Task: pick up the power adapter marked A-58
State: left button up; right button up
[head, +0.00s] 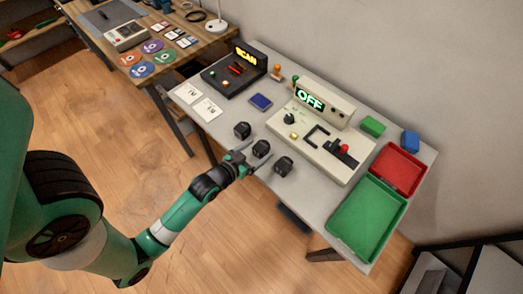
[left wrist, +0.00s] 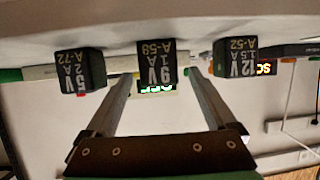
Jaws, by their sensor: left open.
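Three small black power adapters stand in a row near the table's front edge. The middle adapter (head: 261,149) shows in the left wrist view (left wrist: 157,64) with a label reading 9V, 1A and A-58 or A-59; the last digit is too small to be sure. Another adapter (left wrist: 80,70) is marked 5V, 2A, A-72, and a third (left wrist: 234,68) 12V, 1.5A, A-52. My left gripper (head: 246,157) is open and empty at the table edge, its fingers pointing at the middle adapter. In the left wrist view the fingertips (left wrist: 158,78) flank it. My right gripper is out of view.
Behind the adapters stands a pale console (head: 318,130) with a lit OFF sign. A black console (head: 233,75), a blue pad (head: 261,102) and two white cards lie left. A green tray (head: 366,222) and red tray (head: 397,171) are at the right.

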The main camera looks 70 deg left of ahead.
aim_at(262, 147)
pick_arm(q)
jog(key=x, duration=0.3)
jog(key=shift+d, duration=0.1)
jog(key=shift+c, duration=0.2)
grip_shut()
